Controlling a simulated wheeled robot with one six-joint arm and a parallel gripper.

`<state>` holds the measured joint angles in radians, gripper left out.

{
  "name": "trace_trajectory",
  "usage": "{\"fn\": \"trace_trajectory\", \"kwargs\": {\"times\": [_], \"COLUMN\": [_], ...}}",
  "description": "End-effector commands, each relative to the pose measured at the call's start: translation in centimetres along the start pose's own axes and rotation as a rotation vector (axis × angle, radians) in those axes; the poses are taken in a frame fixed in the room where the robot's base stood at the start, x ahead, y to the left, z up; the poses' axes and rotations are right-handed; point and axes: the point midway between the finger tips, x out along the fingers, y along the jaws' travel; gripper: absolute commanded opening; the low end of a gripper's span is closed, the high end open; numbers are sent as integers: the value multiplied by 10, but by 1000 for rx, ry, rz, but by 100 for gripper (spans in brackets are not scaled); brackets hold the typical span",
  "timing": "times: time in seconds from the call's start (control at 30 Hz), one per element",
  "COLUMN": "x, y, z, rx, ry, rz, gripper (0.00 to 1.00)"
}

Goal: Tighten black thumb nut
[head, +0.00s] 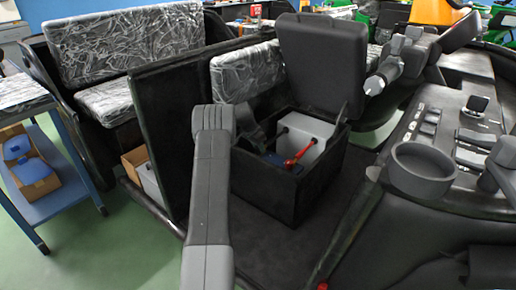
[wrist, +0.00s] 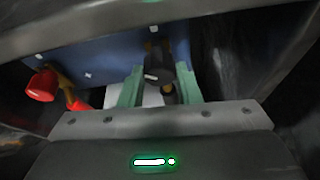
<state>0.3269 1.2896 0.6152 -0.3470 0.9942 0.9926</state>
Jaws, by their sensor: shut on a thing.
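The black thumb nut (wrist: 156,72) sits between the green fingers of my gripper (wrist: 158,84) in the wrist view. The fingers are closed on it from both sides, against a blue box face (wrist: 100,62). Its thread and underside are hidden. In the head view my grey arm reaches to the open black seat box (head: 275,198), and the dark wrist part (head: 252,136) is at its left inside edge. The fingers and the nut cannot be made out there.
A grey unit (head: 308,135) and a red handle-like part (head: 300,158) are in the box. Red parts (wrist: 42,86) show left of my fingers in the wrist view. The raised seat lid (head: 320,62) stands behind. A black panel (head: 160,120) is at the left, the console (head: 450,150) at the right.

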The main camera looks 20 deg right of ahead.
Motion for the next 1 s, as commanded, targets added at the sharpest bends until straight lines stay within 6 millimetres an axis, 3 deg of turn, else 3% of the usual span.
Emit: {"fn": "trace_trajectory", "kwargs": {"times": [0.6,0.63,0.7,1.0], "x": [0,0,0,-1], "y": [0,0,0,0], "z": [1,1,1,0], "rx": [36,36,36,35], "ry": [-2,-2,-2,-1], "rz": [16,16,15,15], "gripper": [7,36,50,52]}}
